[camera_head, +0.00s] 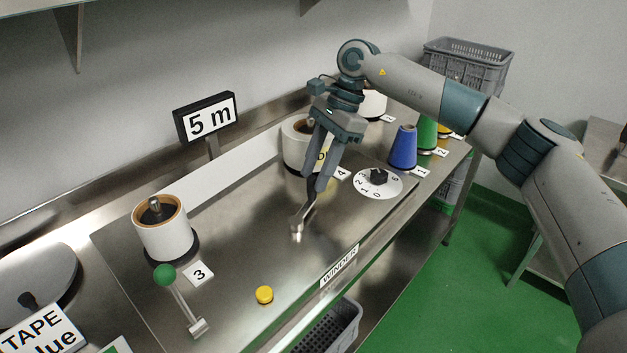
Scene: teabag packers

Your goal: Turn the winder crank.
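The winder (255,245) is a steel-topped bench with a "WINDER" label (340,266) on its front edge. A crank shows at its near left: a metal arm (185,305) with a green ball knob (165,277) at its upper end. My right gripper (299,222) points down over the middle of the steel top, well to the right of the crank and apart from it. Its fingertips are seen nearly edge-on, so I cannot tell whether they are open or shut. Nothing shows held in it. My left gripper is out of view.
A white spool (163,232) stands behind the crank, near a "3" tag (199,274). A yellow button (264,295) lies right of the crank. Steel between gripper and crank is clear.

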